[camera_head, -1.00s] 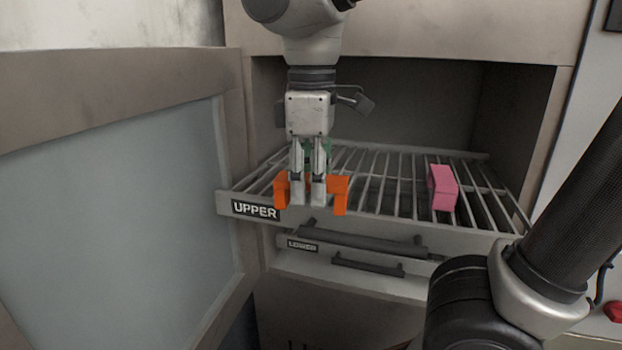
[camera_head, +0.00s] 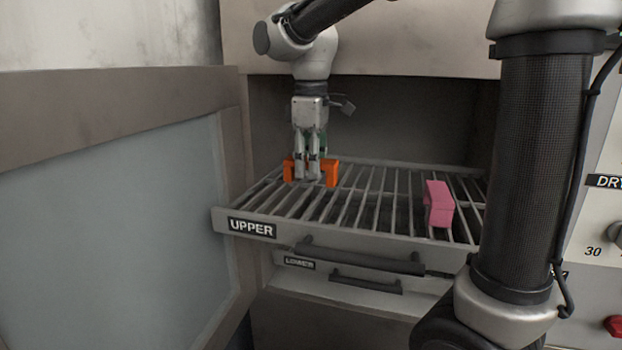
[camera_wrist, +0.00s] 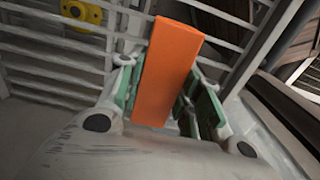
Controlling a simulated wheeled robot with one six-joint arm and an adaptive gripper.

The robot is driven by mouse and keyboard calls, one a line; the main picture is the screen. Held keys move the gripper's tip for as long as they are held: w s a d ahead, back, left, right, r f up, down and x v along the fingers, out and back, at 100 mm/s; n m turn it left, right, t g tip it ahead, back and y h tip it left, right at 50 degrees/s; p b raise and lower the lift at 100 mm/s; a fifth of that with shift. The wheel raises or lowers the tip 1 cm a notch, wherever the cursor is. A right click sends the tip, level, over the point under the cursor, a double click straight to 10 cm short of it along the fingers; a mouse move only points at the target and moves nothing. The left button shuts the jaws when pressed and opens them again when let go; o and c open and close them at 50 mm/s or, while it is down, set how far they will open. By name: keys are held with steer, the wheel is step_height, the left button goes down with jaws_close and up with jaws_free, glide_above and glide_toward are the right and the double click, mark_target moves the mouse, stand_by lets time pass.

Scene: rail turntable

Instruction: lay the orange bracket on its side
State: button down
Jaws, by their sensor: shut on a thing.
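The orange bracket (camera_head: 332,171) is at the left part of the upper wire rack (camera_head: 330,212), with an orange end showing on each side of my fingers. My gripper (camera_head: 307,178) points down and is shut on the bracket's middle part, which the fingers partly hide. In the wrist view the bracket (camera_wrist: 168,70) is a long orange block between the green-lined fingers (camera_wrist: 165,100). I cannot tell whether the bracket touches the rack bars.
A pink block (camera_head: 438,204) stands on the rack to the right. An open door (camera_head: 120,200) bounds the left. The lower drawer (camera_head: 365,284) sits beneath the upper one. A yellow part (camera_wrist: 81,11) shows in the wrist view. Rack bars between the bracket and pink block are bare.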

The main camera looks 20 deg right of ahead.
steer(key=shift+w+f, duration=0.1)
steer(key=shift+f, duration=1.65)
steer(key=shift+f, duration=0.1)
steer(key=c, duration=1)
jaws_free()
step_height(320, 180, up, 12)
steer(key=shift+r, duration=0.15)
